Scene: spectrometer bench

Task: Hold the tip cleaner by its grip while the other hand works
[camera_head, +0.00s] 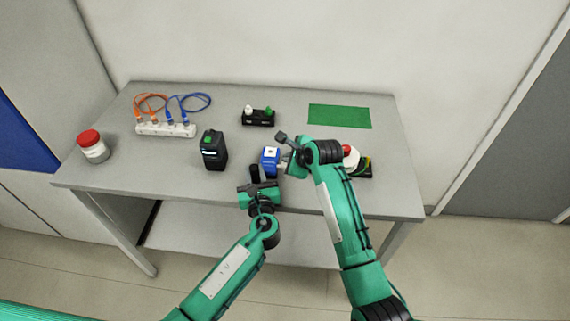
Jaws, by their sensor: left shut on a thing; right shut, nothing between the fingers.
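The tip cleaner (270,155) appears to be the small blue piece with a pale top and a dark spot, near the front edge of the table. My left gripper (263,173) is shut on it from the front; its fingers hide the lower part and the grip. I cannot tell whether the tip cleaner touches the table. My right gripper (286,160) is shut and empty, just to the right of the blue piece. Whether it touches the piece is too small to tell.
A black holder (258,118) is behind. A white power strip (166,130) with cables and a red-lidded jar (93,147) are left. A green mat (340,116) lies back right. A red-topped item (350,155) is partly behind my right arm.

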